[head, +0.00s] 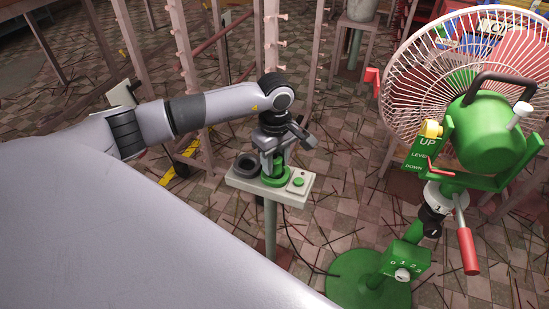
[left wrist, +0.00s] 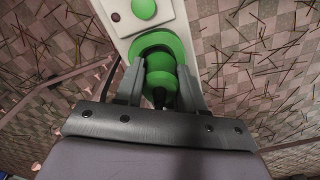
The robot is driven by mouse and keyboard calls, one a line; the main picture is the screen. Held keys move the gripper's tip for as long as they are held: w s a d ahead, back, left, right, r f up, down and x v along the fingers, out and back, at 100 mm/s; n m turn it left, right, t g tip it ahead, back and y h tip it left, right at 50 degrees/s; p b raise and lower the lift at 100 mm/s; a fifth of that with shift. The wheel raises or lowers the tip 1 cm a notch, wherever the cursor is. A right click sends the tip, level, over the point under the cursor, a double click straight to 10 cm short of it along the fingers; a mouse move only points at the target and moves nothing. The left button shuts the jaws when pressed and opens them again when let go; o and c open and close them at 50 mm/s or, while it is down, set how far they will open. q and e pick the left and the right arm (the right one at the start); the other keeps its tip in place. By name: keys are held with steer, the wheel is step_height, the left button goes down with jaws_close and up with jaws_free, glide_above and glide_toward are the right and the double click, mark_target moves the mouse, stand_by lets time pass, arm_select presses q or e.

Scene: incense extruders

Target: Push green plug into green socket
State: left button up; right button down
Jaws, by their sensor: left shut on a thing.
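The green plug (left wrist: 161,82) is between the fingers of my left gripper (left wrist: 158,88), which is shut on it. In the head view my left gripper (head: 274,158) points down over the panel, and the plug is mostly hidden behind its fingers. The green socket (head: 266,182) is a round green ring on the pale panel; it also shows in the left wrist view (left wrist: 147,44) just beyond the plug. The plug is upright and lined up with the socket, at or touching it. I cannot tell how deep it sits. My right gripper is not in view.
The pale panel (head: 244,186) stands on a post and carries a black ring socket (head: 246,164) at left and a green button (head: 299,182) at right. A dark cable hangs below it. A large green fan (head: 490,135) stands to the right. Wooden racks stand behind.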

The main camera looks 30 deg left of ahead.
arm_select(q)
steer(key=shift+f+b, duration=0.35)
steer(key=shift+f, duration=0.35)
steer(key=o, duration=1.1)
